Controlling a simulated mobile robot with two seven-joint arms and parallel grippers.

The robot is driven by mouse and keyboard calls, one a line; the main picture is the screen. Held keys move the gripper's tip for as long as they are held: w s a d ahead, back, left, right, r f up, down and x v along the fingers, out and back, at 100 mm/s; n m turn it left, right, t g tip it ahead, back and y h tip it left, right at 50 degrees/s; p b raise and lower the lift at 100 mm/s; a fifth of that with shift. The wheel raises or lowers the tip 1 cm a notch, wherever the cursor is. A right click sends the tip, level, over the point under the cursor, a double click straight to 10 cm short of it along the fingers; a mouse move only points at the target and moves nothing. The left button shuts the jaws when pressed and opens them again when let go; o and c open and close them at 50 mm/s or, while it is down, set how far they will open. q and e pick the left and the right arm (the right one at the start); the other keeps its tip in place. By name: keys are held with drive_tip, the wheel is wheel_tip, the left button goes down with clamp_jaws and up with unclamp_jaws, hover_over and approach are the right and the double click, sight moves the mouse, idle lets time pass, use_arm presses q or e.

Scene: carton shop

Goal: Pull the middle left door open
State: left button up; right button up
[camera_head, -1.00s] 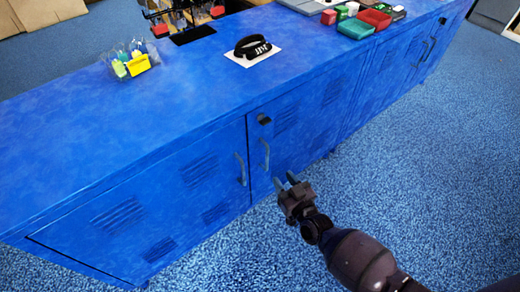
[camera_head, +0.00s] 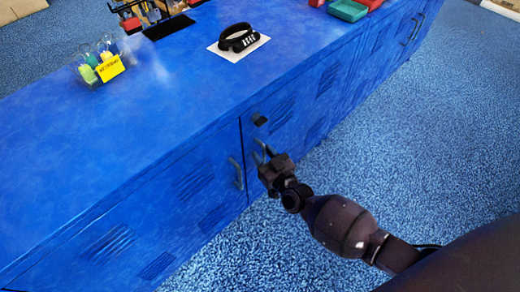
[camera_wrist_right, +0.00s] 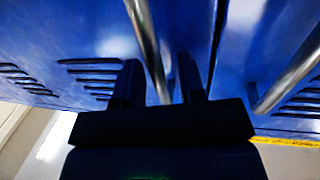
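The long blue cabinet (camera_head: 150,130) has several front doors with vents and bar handles. A dark seam separates the leftmost door (camera_head: 150,215) from the door to its right (camera_head: 290,115), which has a small black lock (camera_head: 259,119). Both doors look shut. My right gripper (camera_head: 264,156) is at the handle (camera_head: 258,147) of the door right of the seam. In the right wrist view, that handle (camera_wrist_right: 145,35) runs between my open, spread fingers (camera_wrist_right: 160,85). I cannot tell if they touch it. The neighbouring handle (camera_wrist_right: 290,80) is to the right there. My left gripper is not in view.
The leftmost door's handle (camera_head: 236,173) is close beside my gripper. On the cabinet top are a black band on a white card (camera_head: 239,47), a clear bin with a yellow label (camera_head: 104,66) and a green tray (camera_head: 348,10). The blue floor (camera_head: 420,150) in front is clear.

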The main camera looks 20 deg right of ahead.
clamp_jaws()
drive_tip(key=shift+s, duration=0.2)
idle(0.3)
